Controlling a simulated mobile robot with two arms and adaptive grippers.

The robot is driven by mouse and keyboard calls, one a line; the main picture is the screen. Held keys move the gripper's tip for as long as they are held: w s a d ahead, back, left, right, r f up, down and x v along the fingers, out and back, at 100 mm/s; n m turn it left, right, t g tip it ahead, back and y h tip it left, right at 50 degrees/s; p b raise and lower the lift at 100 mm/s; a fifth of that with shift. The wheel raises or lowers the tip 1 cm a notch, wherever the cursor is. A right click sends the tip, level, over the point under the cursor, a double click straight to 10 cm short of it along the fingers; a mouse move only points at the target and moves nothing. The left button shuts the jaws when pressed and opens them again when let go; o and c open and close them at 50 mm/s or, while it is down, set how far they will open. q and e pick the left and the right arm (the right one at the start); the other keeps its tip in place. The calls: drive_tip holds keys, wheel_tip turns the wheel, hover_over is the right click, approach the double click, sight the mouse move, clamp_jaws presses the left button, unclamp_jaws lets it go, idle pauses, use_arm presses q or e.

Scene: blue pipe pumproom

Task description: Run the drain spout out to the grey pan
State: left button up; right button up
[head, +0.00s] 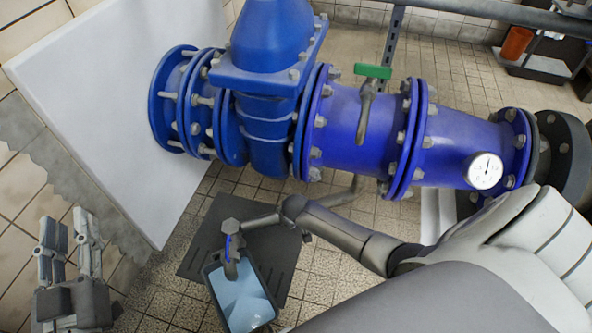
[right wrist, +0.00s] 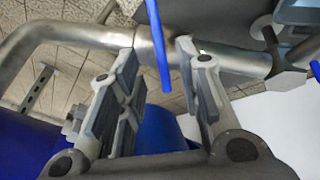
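The grey pan (head: 244,302), with a pale bluish inside, lies at the bottom of the head view. The grey drain spout (head: 264,221) runs across above the floor, and its bent end hangs over the pan's upper edge; a small blue ring shows there. In the right wrist view the metal pipe (right wrist: 84,30) crosses behind my right gripper (right wrist: 158,58). That gripper's fingers are apart, with a thin blue bar (right wrist: 157,45) between them, seemingly untouched. In the head view its fingers are hard to make out. My left gripper (head: 70,240) is open and empty at lower left.
A large blue pipe with a valve (head: 265,95) spans the upper middle, with a green handle (head: 373,72) and a gauge (head: 485,170). A white panel (head: 95,100) stands at left. Tiled floor is clear around the mat.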

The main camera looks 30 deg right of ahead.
drive_tip(key=shift+v, duration=2.4)
